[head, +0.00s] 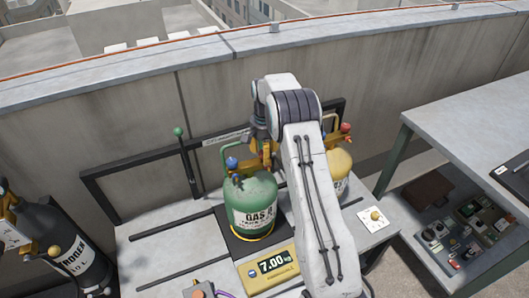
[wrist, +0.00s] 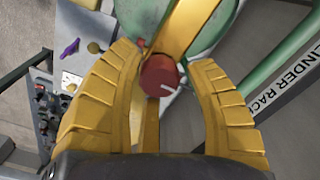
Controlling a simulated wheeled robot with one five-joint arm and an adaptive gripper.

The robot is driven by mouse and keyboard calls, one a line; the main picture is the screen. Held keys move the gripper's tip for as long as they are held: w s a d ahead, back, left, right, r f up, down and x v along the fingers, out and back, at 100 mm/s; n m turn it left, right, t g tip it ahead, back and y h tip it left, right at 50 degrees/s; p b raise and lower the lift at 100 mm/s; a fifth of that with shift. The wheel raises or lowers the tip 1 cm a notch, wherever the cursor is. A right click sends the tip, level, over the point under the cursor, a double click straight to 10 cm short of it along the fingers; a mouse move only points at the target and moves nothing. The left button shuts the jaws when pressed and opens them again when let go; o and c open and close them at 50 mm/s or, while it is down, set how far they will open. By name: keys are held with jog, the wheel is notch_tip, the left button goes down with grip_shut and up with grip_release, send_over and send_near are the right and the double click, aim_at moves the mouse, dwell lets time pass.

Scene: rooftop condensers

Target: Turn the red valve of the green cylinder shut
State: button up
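The green cylinder (head: 252,210) stands upright on a yellow scale (head: 268,270) that reads 7.00. A blue knob (head: 232,163) shows at its top left; its red valve is hidden behind my arm in the head view. In the wrist view a round red valve knob (wrist: 159,75) with a white mark sits in front of the green cylinder (wrist: 207,40). My gripper (wrist: 166,60) is open, with one yellow finger on each side of the red knob and a visible gap on both sides. In the head view my gripper is mostly covered by my arm.
A yellow cylinder (head: 340,160) with a red knob (head: 345,128) stands right behind my arm. A black rack rail (head: 130,168) runs behind the bench. A dark nitrogen cylinder (head: 60,250) stands at left. A grey table (head: 470,110) is at right, with a control panel (head: 455,245) below.

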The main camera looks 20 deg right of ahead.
jog(key=shift+o, duration=0.6)
jog(key=shift+r, duration=0.1)
notch_tip(320, 180, up, 12)
dwell(0.8)
